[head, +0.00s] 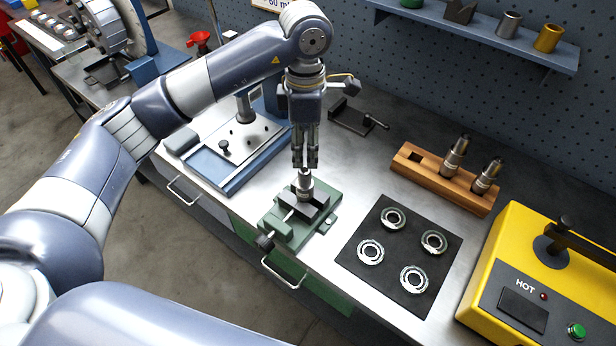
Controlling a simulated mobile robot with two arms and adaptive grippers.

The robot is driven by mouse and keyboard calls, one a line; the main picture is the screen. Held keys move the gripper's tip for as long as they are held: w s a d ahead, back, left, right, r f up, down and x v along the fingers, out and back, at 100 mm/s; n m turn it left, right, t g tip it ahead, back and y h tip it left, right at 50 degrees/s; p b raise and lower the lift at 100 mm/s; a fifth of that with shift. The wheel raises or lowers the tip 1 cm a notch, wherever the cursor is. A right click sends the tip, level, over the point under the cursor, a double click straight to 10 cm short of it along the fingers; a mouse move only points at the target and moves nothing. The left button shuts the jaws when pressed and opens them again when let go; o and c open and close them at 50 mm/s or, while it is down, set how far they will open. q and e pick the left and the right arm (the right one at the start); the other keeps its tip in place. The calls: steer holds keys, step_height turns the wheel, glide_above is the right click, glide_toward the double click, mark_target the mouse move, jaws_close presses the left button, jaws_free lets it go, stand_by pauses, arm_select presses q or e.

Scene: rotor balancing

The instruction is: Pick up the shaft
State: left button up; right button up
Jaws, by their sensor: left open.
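A short metal shaft (305,184) stands upright in the jaws of a green vise (276,232) near the bench's front edge. Two more shafts with dark tops, the left one (455,155) and the right one (487,177), stand upright in a wooden rack (418,176) to the right. My left gripper (305,164) points straight down above the vise, with its fingertips just over the top of the clamped shaft. Its fingers are open with nothing visible between them. I cannot tell whether they touch the shaft. My right gripper is not in view.
A black mat (385,245) with several metal rings lies right of the vise. A yellow heater (536,262) marked HOT stands at the right. A blue fixture (226,160) stands left of the vise. A black clamp (352,118) lies behind. A shelf (480,32) overhangs the back.

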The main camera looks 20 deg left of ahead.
mark_target(304, 171)
arm_select(q)
steer(key=f, duration=0.1)
steer(key=s+f, duration=0.1)
steer(key=shift+f+p, duration=0.35)
steer(key=shift+f, duration=0.05)
steer(key=shift+w+f, duration=0.15)
steer(key=shift+f, duration=0.15)
step_height(304, 171, down, 4)
steer(key=p, duration=0.3)
steer(key=shift+f, duration=0.5)
steer(key=c, duration=0.9)
jaws_close()
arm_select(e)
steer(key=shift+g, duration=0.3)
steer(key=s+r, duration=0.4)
